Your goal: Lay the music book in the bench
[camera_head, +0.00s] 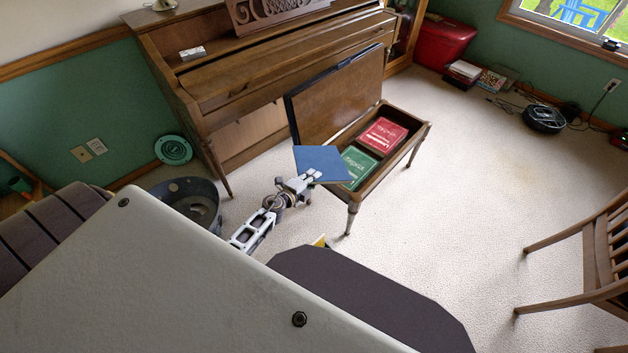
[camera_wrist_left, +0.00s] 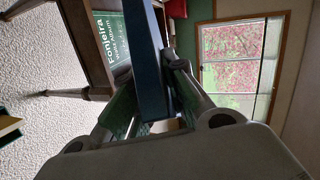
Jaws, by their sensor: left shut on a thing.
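A blue music book (camera_head: 322,163) is held in my left gripper (camera_head: 307,183), flat and level-looking at the near left end of the bench in the head view. In the left wrist view the blue book (camera_wrist_left: 148,60) stands edge-on between the two fingers of the left gripper (camera_wrist_left: 150,105). The piano bench (camera_head: 418,128) is open, its lid (camera_head: 340,88) raised against the piano side. Inside lie a red book (camera_head: 382,136) and a green book (camera_head: 358,167); the blue book hides part of the near end. My right gripper is not in view.
The upright piano (camera_head: 250,75) stands behind the bench. A dark round bin (camera_head: 187,195) is on the floor at left. A wooden chair (camera_head: 590,255) stands at right. The carpet (camera_head: 470,170) between bench and chair is clear.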

